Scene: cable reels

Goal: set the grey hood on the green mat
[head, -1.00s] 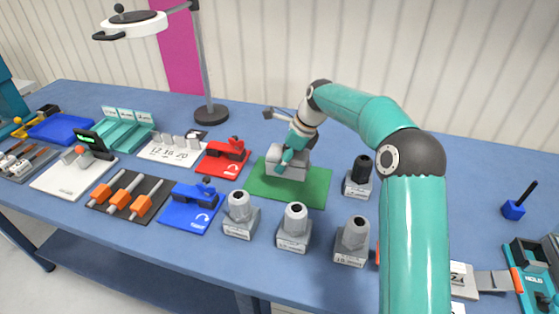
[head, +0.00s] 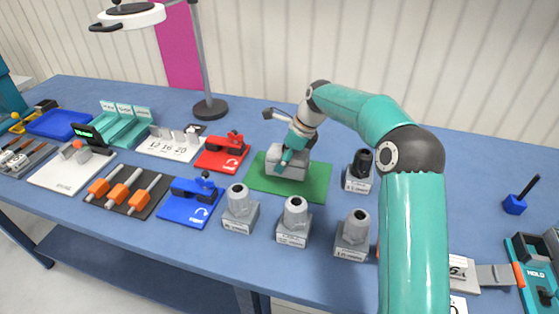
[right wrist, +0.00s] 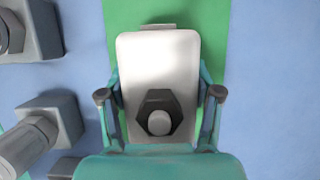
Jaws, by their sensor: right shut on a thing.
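The grey hood (head: 290,170) is a pale box-like block over the middle of the green mat (head: 314,190) in the head view. My right gripper (head: 286,161) is shut on it from above. In the right wrist view the hood (right wrist: 158,75) has a dark hexagonal part with a round grey knob, and the fingers (right wrist: 160,105) lie along its two sides. The green mat (right wrist: 215,30) shows beneath and around it. The hood looks upright and at or very near the mat; contact under it is hidden. My left gripper is not in view.
Grey hex-topped blocks (head: 294,221) stand in front of the mat, with another dark-topped one (head: 359,172) at its right. A red clamp-like fixture (head: 223,153) is at its left and a blue one (head: 193,202) front left. A lamp base (head: 210,109) stands behind. Free table lies right.

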